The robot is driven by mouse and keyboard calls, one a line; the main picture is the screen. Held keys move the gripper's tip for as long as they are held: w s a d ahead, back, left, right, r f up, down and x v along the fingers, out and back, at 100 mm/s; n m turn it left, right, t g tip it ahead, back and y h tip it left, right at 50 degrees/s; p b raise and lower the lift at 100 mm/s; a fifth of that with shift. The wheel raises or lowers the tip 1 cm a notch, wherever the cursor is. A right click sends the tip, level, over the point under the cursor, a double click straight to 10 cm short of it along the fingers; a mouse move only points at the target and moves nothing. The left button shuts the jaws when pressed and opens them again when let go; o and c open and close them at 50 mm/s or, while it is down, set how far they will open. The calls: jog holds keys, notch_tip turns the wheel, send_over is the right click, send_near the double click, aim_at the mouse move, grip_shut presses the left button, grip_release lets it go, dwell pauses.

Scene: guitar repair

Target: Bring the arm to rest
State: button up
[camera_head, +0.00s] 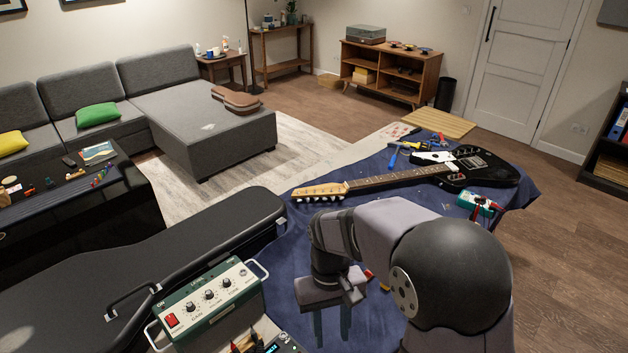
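My gripper (333,328) points down over the blue cloth (275,290) on the table, in the lower middle of the view. Its two fingers are apart with blue cloth showing between them, and nothing shows in its grasp. My arm is folded, with its large dark joint at the lower right. A small red item (368,274) lies just behind the gripper and is partly hidden by it. The black and white electric guitar (470,168) lies on the cloth beyond the arm, its neck pointing left.
A green amplifier (208,308) stands left of my gripper, with a black guitar case (150,255) behind it. A green meter (480,203) with a red lead lies near the guitar body. Several tools, including a blue-handled one (393,158), lie behind the guitar neck.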

jog(key=s+d+m+t, duration=0.2)
jog(key=s+d+m, duration=0.1)
jog(key=s+d, duration=0.6)
jog(key=shift+d, duration=1.2)
jog(key=shift+a, duration=0.1)
jog(key=shift+c, duration=0.3)
dwell(1.2)
